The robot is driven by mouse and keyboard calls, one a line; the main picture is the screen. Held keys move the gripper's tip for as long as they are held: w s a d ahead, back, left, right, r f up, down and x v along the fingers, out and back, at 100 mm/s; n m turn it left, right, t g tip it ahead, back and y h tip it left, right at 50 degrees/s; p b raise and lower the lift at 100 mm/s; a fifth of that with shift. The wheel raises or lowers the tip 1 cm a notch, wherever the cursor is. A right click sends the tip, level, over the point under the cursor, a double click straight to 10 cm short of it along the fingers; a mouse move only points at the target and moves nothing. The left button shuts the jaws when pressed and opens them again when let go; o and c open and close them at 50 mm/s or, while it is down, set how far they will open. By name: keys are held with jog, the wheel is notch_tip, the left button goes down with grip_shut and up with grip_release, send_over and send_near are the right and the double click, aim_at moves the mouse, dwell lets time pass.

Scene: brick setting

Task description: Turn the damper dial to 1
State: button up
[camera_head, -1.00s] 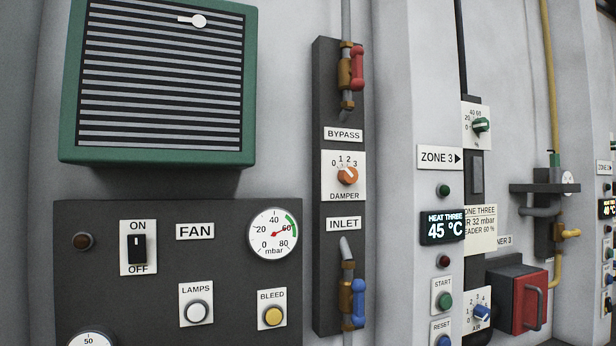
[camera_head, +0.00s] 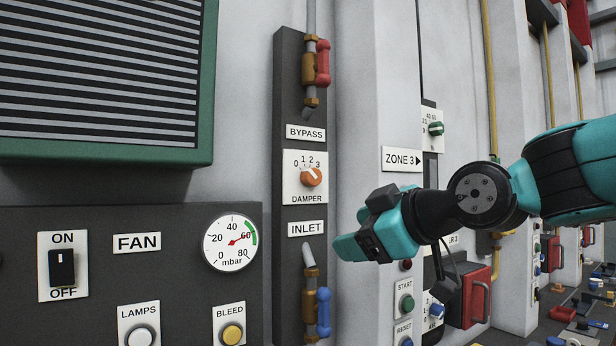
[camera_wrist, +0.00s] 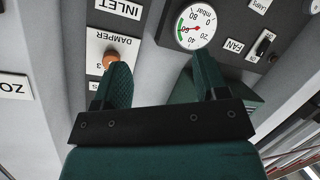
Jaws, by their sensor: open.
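The damper dial (camera_head: 311,176) is an orange knob on a white plate marked 0 to 3, between the BYPASS and INLET labels.
A red-handled valve (camera_head: 322,63) is above the dial and a blue-handled valve (camera_head: 323,312) below it. The FAN panel (camera_head: 180,280) with a gauge (camera_head: 230,242) lies left. The ZONE 3 sign (camera_head: 402,159) is on the pillar to the right.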

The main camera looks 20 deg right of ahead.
aim_at(315, 177)
jog(key=w+d+r+n+t, duration=0.2)
jog(key=w+d+r+t, duration=0.15)
jog(key=r, duration=0.55)
jog(key=shift+t+h, duration=0.25)
jog(key=shift+h, duration=0.05)
jog(key=p+x, duration=0.8)
jog(key=x, duration=0.7)
jog(key=shift+f, duration=0.1)
jog(key=shift+w+a+f, duration=0.15)
jog(key=shift+w+a, duration=0.05)
jog(key=shift+w, duration=0.2)
jog(key=c, duration=0.9)
